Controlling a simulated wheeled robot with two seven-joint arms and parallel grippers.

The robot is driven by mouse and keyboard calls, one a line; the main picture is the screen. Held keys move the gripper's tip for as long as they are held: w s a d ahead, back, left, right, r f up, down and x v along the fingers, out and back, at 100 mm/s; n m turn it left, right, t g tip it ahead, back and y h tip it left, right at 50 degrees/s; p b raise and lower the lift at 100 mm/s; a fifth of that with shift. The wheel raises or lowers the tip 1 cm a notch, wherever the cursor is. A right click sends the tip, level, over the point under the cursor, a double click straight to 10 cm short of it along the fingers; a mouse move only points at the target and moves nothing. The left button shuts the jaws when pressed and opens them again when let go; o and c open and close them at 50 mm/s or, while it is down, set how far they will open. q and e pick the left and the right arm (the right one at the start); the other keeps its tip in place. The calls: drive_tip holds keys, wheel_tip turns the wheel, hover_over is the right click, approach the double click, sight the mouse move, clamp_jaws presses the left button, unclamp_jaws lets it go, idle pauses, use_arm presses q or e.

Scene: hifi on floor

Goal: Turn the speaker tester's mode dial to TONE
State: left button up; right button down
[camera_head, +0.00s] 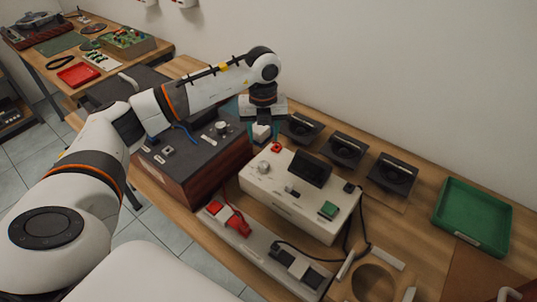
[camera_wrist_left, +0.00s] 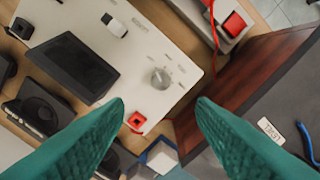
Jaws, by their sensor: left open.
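The speaker tester (camera_head: 283,208) is a cream box on the wooden bench with a dark screen (camera_head: 310,168) and a green button (camera_head: 329,210). A round silver dial (camera_wrist_left: 161,77) stands on its panel between the screen and the edge near the dark brown box. The dial is small in the head view (camera_head: 264,167); its markings are too small to read. My left gripper (camera_head: 264,139) is open above the tester's back left corner. Its green fingertips in the left wrist view (camera_wrist_left: 161,102) are apart, short of the dial and not around it. My right gripper is not seen.
A wood-sided amplifier (camera_head: 190,165) stands close left of the tester. A red socket (camera_wrist_left: 137,120) sits near the dial. Several black speaker drivers (camera_head: 343,148) lie behind, with a green tray (camera_head: 473,215) at right. A power strip (camera_head: 243,243) runs in front.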

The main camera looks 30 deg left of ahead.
use_arm(q)
drive_tip(key=p, duration=0.1)
hover_over(263, 164)
wheel_tip(263, 164, down, 5)
drive_tip(key=shift+s+r, duration=0.1)
wheel_tip(263, 164, down, 6)
drive_tip(key=shift+f+p, duration=0.1)
drive_tip(key=shift+p, duration=0.45)
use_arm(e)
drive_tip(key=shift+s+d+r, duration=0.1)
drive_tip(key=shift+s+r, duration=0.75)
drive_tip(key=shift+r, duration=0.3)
use_arm(q)
drive_tip(key=shift+c, duration=0.2)
drive_tip(key=c, duration=0.9)
drive_tip(key=shift+c, duration=0.2)
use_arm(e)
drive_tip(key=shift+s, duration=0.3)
